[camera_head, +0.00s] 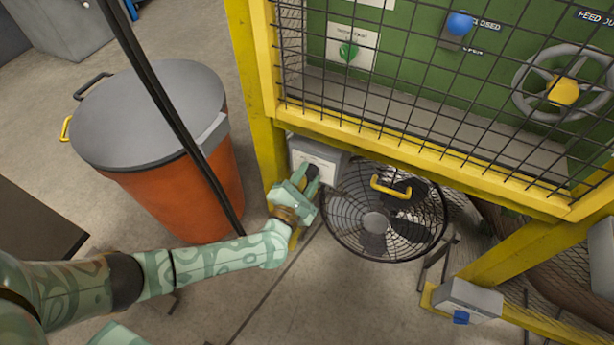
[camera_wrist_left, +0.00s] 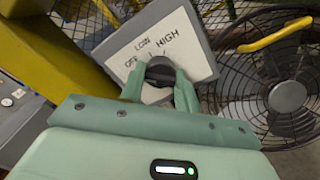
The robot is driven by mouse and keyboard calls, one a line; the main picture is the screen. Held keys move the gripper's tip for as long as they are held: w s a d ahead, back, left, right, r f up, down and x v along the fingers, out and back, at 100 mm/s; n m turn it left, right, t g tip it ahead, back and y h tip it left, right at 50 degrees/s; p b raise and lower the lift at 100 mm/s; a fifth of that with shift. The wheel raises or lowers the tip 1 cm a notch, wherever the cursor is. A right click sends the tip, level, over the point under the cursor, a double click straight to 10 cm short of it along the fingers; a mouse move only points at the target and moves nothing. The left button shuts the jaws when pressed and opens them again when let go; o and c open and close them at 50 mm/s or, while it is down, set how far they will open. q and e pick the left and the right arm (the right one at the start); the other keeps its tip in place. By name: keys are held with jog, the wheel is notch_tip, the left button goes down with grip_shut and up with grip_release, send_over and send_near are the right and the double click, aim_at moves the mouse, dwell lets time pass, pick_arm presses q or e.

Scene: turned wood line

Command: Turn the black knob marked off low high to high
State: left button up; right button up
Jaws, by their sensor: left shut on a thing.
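The black knob (camera_wrist_left: 160,70) sits on the white plate of a grey control box (camera_wrist_left: 205,45) lettered OFF, LOW and HIGH. In the left wrist view my left gripper (camera_wrist_left: 160,82) has one finger on each side of the knob and is shut on it. I cannot tell clearly which word the knob points to. In the head view the box (camera_head: 333,155) is fixed by the yellow post, and my left gripper (camera_head: 304,183) reaches it from the lower left, hiding part of the plate and knob. My right gripper is not in view.
A caged black fan (camera_head: 375,222) with a yellow handle stands just right of the box. An orange bin (camera_head: 190,200) with a grey lid stands at the left. A yellow-framed mesh guard (camera_head: 420,150) covers the green panel above. The floor below is partly clear.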

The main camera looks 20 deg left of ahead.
pick_arm(q)
jog(key=m+p, duration=0.3)
jog(key=m, duration=0.9)
jog(key=shift+m, duration=0.4)
jog(key=m+p, duration=0.1)
jog(key=m, duration=0.3)
jog(key=shift+s+m, duration=0.1)
jog(key=shift+m, duration=0.3)
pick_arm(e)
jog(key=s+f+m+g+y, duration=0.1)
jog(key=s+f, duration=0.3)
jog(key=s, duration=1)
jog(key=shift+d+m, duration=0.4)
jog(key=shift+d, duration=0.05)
pick_arm(q)
jog(key=shift+f, duration=0.1)
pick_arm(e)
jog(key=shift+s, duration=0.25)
